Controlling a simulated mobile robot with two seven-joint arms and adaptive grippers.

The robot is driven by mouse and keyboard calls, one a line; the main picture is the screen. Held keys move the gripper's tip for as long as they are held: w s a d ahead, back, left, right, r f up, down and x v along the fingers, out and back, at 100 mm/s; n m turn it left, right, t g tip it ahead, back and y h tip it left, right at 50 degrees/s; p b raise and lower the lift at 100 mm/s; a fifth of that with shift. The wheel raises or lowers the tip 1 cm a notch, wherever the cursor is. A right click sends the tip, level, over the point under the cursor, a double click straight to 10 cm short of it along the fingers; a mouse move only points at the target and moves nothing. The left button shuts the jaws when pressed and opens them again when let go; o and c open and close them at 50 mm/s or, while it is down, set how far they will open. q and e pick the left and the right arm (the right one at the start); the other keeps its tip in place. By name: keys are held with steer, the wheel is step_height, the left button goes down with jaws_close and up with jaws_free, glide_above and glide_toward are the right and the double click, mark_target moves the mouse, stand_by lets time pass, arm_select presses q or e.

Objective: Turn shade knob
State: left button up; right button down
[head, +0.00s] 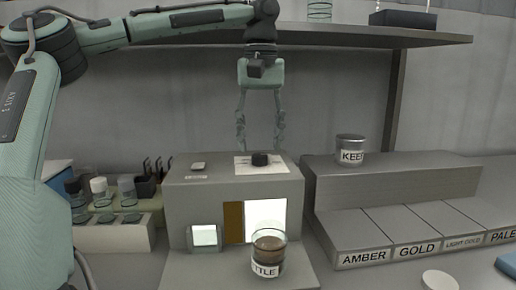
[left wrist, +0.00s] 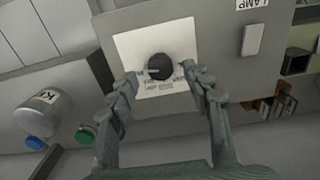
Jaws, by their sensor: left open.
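The black shade knob (head: 260,159) sits on a white plate (head: 245,168) on top of a grey box (head: 180,184). My left gripper (head: 260,146) is open and points down, above and behind the knob in the head view. In the left wrist view the round knob (left wrist: 160,66) lies between and just beyond the open fingertips (left wrist: 161,82), with no contact visible. The knob has a light pointer mark toward the left of that view. Small print on the plate is too small to read surely. My right gripper is not in view.
A glass of brown liquid (head: 268,255) stands before the box's lit windows. A lamp switch (head: 198,165) is left of the knob. A shelf (head: 370,36) spans behind my arm.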

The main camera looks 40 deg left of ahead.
arm_select(q)
steer(key=shift+f, duration=1.2)
jaws_close()
